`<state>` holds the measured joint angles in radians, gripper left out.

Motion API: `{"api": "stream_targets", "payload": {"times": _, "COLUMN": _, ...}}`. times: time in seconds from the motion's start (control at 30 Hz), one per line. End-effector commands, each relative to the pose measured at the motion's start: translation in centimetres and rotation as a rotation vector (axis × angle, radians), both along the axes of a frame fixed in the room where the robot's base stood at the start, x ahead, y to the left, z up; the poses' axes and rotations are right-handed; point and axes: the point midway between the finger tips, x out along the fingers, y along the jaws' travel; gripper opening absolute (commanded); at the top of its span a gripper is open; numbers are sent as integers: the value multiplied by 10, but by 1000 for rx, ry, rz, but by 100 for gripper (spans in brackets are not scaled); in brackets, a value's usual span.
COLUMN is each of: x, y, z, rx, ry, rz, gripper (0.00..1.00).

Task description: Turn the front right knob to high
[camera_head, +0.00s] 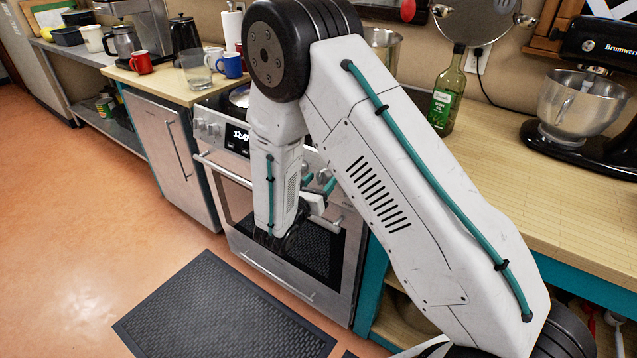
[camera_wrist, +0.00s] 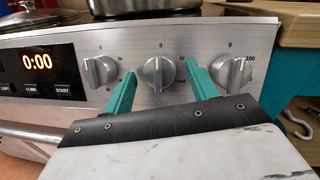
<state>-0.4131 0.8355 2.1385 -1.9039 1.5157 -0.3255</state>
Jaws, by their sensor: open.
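The steel stove (camera_head: 285,265) stands between counters, its knob panel partly hidden behind my arm in the head view. In the wrist view, three silver knobs show right of the clock: a left knob (camera_wrist: 100,71), a middle knob (camera_wrist: 159,73) and a right knob (camera_wrist: 231,73). The middle knob's grip looks about upright, under a 0 mark. My gripper (camera_wrist: 160,68) is open, with one teal finger to each side of the middle knob. Gaps show between fingers and knob. I cannot tell whether the fingertips reach its depth. My gripper also shows in the head view (camera_head: 318,181).
The clock display (camera_wrist: 37,62) is left of the knobs. A pot (camera_wrist: 140,6) is above the panel. A wooden counter (camera_head: 490,175) adjoins the stove's right side, with a green bottle (camera_head: 446,92) and a stand mixer (camera_head: 585,100). The floor ahead of the stove holds a black mat (camera_head: 222,312).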

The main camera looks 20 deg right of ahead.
Motion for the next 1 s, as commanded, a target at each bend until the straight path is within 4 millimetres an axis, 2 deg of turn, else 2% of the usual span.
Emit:
{"api": "stream_targets", "payload": {"times": 0.03, "x": 0, "y": 0, "z": 0, "rx": 0, "ry": 0, "rz": 0, "gripper": 50}}
{"api": "stream_targets", "payload": {"times": 0.17, "x": 0, "y": 0, "z": 0, "rx": 0, "ry": 0, "rz": 0, "gripper": 13}}
{"api": "stream_targets", "payload": {"times": 0.57, "x": 0, "y": 2, "z": 0, "rx": 28, "ry": -38, "rz": -13, "gripper": 14}}
{"api": "stream_targets", "payload": {"times": 1.0, "x": 2, "y": 4, "z": -1, "rx": 215, "ry": -297, "rz": -117, "gripper": 14}}
